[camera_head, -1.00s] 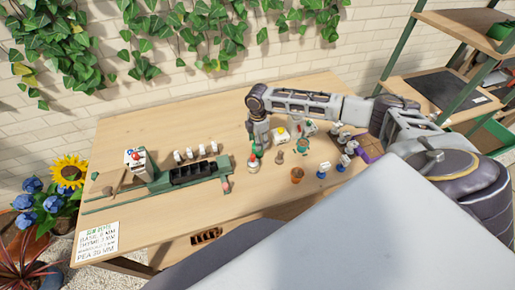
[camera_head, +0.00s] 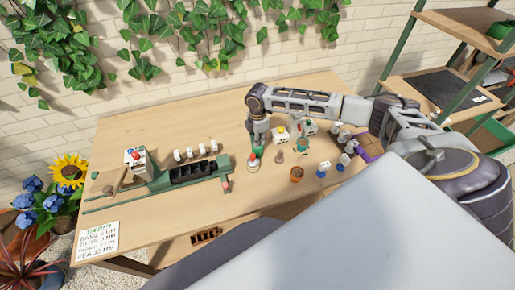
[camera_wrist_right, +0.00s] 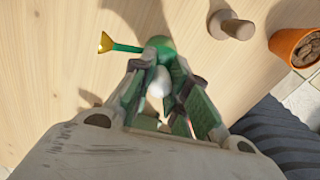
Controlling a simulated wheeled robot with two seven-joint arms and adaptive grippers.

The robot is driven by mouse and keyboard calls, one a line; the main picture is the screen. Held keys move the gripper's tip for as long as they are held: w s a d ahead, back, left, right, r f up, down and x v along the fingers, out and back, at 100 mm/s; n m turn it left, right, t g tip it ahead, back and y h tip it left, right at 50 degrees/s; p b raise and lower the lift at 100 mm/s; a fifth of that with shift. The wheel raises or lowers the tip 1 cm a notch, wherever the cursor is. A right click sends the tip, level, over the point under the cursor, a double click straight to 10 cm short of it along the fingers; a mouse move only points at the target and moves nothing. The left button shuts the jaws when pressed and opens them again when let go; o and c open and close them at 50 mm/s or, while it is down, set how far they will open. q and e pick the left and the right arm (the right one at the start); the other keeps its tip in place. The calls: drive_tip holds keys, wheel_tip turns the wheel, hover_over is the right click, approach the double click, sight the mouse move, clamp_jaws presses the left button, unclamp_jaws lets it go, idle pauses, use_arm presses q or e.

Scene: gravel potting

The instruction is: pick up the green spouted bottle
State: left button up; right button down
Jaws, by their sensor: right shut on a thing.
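The green spouted bottle (camera_wrist_right: 160,46) is between the fingers of my right gripper (camera_wrist_right: 157,74) in the right wrist view. Its thin green spout points left and ends in a yellow tip. A rounded white part shows between the fingers, and the fingers hide some of the bottle. In the head view my right gripper (camera_head: 256,151) is low over the table, right of the dark tray, and covers most of the bottle. A small red and white part shows just below the fingers. My right gripper is shut on the bottle. My left gripper is not in view.
A terracotta pot (camera_head: 297,174) with brown lumps stands to the right; it also shows in the wrist view (camera_wrist_right: 285,42). A brown stopper-like piece (camera_wrist_right: 231,26) is nearer. A green-framed dark tray (camera_head: 192,171) lies left. Several small items crowd the right.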

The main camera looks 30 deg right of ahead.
drive_tip(key=shift+s, duration=0.1)
idle(0.3)
drive_tip(key=shift+r+b, duration=0.55)
drive_tip(key=shift+r, duration=4.4)
drive_tip(key=c, duration=2)
unclamp_jaws()
clamp_jaws()
